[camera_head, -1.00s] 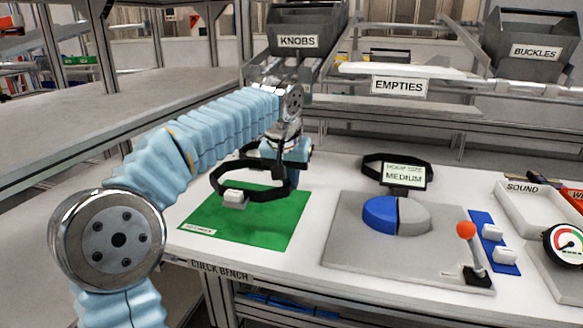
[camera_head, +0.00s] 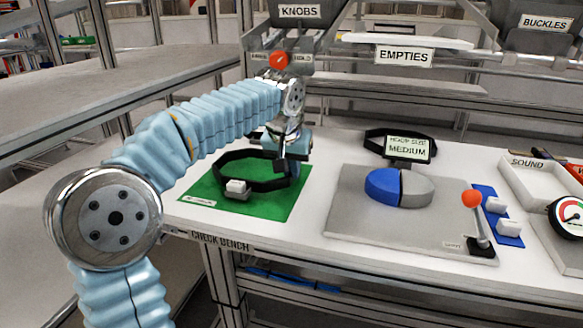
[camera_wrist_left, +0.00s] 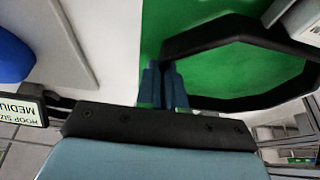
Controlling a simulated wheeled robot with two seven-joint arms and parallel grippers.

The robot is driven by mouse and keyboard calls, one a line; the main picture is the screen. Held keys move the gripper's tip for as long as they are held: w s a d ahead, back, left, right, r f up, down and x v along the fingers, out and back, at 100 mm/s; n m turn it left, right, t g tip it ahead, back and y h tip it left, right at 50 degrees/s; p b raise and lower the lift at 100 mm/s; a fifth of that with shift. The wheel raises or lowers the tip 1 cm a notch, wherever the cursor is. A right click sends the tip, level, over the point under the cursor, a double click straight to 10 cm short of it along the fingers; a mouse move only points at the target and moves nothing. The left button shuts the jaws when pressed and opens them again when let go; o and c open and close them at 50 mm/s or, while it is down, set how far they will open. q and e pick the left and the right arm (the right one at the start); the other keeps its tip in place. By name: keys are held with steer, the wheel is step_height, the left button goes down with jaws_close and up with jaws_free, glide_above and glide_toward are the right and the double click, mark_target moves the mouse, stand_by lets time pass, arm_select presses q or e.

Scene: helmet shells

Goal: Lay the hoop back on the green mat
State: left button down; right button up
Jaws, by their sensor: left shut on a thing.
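The exact contact is partly hidden. Green mat (camera_wrist_left: 215,12) shows behind and inside the hoop. My right gripper is out of view.
Right of the mat, a grey board (camera_head: 347,226) carries a blue and grey disc (camera_head: 397,187) and a red-knobbed lever (camera_head: 472,198). A second black band stands behind a "HOOP SIZE MEDIUM" sign (camera_head: 407,149). A white tray (camera_head: 510,187) and a dial (camera_head: 569,217) are at the right.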

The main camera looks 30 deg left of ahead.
arm_select(q)
steer(key=shift+f+b, duration=0.4)
steer(key=shift+f, duration=0.1)
steer(key=c, duration=1.2)
jaws_free()
steer(key=shift+o, duration=0.2)
steer(key=shift+r, duration=0.1)
steer(key=p+v, duration=0.2)
steer(key=v, duration=1.1)
steer(key=shift+s+r, duration=0.25)
